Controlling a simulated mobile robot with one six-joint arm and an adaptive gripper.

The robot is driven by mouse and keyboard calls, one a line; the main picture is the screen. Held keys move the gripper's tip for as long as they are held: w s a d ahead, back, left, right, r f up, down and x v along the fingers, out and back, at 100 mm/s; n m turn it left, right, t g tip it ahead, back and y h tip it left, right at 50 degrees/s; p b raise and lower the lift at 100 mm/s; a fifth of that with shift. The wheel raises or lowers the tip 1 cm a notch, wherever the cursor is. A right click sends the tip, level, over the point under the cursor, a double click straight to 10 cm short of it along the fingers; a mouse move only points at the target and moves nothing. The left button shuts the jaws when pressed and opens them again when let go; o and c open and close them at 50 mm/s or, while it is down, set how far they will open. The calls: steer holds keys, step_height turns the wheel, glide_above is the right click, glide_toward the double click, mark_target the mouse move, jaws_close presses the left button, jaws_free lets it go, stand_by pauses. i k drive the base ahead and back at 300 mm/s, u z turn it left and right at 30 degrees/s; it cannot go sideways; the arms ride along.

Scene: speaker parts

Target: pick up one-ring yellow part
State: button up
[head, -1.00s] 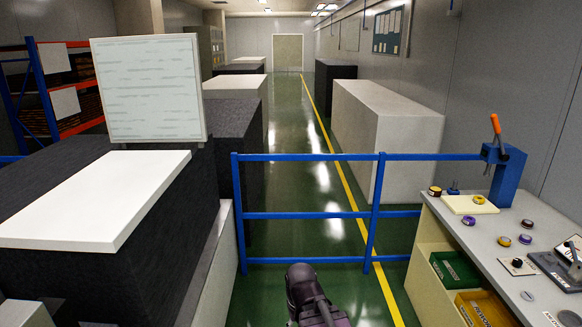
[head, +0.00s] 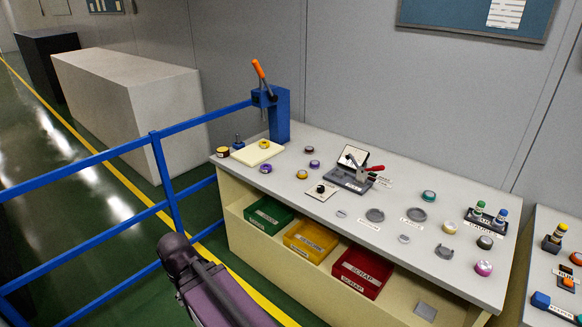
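Small round parts lie spread on the grey workbench top (head: 350,205). One yellow part (head: 264,144) sits on a cream pad (head: 257,153) at the bench's far left. A second yellow part (head: 302,174) lies on the bare bench top to its right. A third, pale yellow part (head: 449,227) lies farther right. A dark part with a yellow band (head: 222,152) stands by the bench's left edge. The rings are too small to count in this view. Part of my arm shows at the bottom, apart from the bench. My gripper is out of view.
Green (head: 268,215), yellow (head: 310,240) and red (head: 362,270) bins sit below. Blue railing (head: 150,148) stands to the left.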

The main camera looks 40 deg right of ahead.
mark_target(302, 173)
steer(key=z, duration=0.5)
steer(key=i, duration=0.55)
steer(key=z, duration=0.7)
steer(key=i, duration=0.65)
steer(key=z, duration=0.35)
